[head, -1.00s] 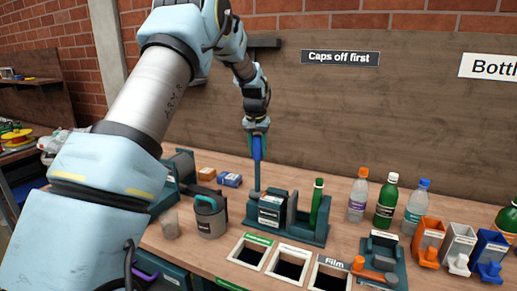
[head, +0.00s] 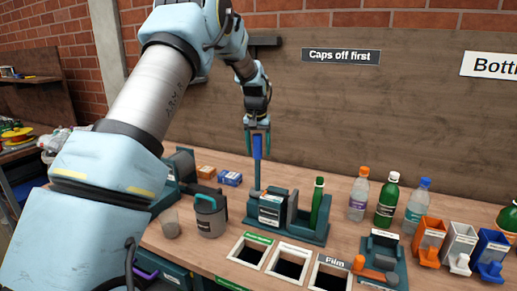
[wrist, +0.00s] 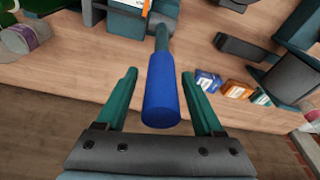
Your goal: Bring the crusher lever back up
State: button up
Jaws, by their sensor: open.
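The crusher (head: 291,220) stands on the bench, a dark teal frame with a label on its front and a green bottle-like piece at its right. Its lever (head: 257,150) stands upright at the left end, with a blue grip on a teal rod. My gripper (head: 258,139) is open around the top of the blue grip. In the wrist view, the blue grip (wrist: 162,92) lies between the two spread teal fingers (wrist: 162,98), with a gap on both sides.
An orange-capped bottle (head: 358,194), a green bottle (head: 385,200) and a blue-capped bottle (head: 417,205) stand right of the crusher. Labelled bins (head: 330,275) open in front.

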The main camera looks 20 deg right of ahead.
jog(key=r+b, duration=0.1)
jog(key=r, duration=0.2)
jog(key=s+r+b, duration=0.1)
jog(key=r, duration=0.3)
jog(key=a+r+b, duration=0.1)
jog(key=r+b, duration=0.1)
jog(key=r, duration=0.1)
jog(key=shift+s+r, duration=0.3)
jog(key=shift+s, duration=0.1)
jog(key=s+a+f+n, duration=0.1)
jog(key=s+a+f, duration=0.1)
jog(key=a, duration=0.5)
jog(key=s+a+f+n, duration=0.1)
jog(key=s+a+f, duration=0.15)
jog(key=a, duration=0.45)
jog(key=s+a+f+n, duration=0.1)
jog(key=s+a+f, duration=0.15)
jog(key=a, duration=0.35)
jog(key=s+a+f+n, duration=0.1)
jog(key=s+a+f, duration=0.3)
jog(key=s+a, duration=0.2)
jog(key=s+a+f+n+y+b, duration=0.1)
jog(key=s+a+f, duration=0.3)
jog(key=s+a, duration=0.3)
jog(key=shift+s+f, duration=0.2)
jog(key=shift+s, duration=2.1)
